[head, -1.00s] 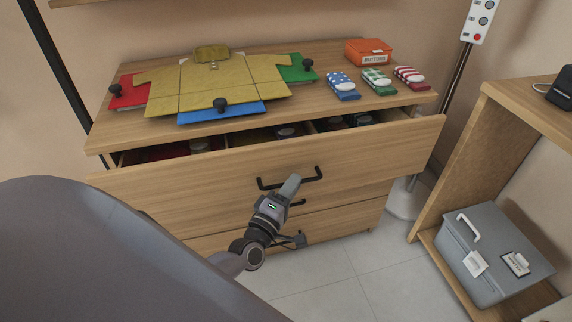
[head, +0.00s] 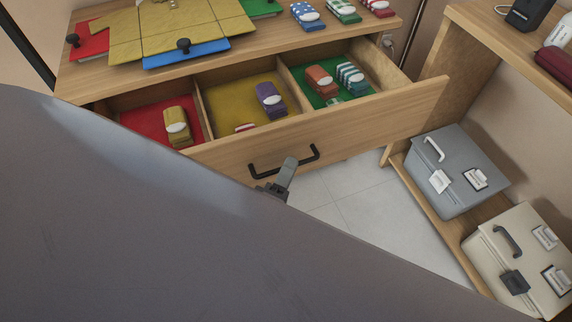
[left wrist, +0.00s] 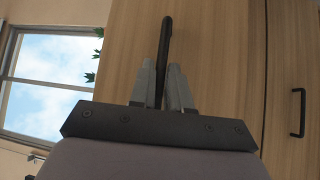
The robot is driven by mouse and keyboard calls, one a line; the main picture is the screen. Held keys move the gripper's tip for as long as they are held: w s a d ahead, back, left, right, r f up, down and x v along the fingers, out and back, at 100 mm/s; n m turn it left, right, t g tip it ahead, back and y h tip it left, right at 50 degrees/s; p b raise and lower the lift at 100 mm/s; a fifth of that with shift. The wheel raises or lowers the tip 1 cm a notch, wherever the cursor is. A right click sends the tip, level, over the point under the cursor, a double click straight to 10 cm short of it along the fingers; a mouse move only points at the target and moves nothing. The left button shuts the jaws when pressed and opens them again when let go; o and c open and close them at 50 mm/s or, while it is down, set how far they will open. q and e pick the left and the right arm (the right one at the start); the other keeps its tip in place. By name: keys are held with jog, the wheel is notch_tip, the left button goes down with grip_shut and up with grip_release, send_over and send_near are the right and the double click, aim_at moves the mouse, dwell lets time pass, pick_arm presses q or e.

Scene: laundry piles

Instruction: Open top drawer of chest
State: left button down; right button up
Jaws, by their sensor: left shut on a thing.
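The top drawer (head: 375,116) of the wooden chest is pulled well out. Its three compartments are lined red, yellow and green and hold folded cloth bundles with white labels. The black bar handle (head: 262,171) is on the drawer front. My left gripper (head: 288,170) is at the handle, partly hidden by my own arm. In the left wrist view its two fingers (left wrist: 165,88) are shut on the black handle (left wrist: 166,45), one on each side. My right gripper is not in view.
The chest top (head: 290,32) carries a folded yellow garment (head: 130,38) on coloured boards and several small cloth bundles. At right, a wooden shelf unit holds a grey box (head: 455,175) and a cream box (head: 520,255). Clear tiled floor (head: 350,200) lies between.

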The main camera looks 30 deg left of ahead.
pick_arm(q)
jog(key=c, duration=1.2)
grip_release()
jog(key=shift+o, duration=0.2)
jog(key=shift+s, duration=0.1)
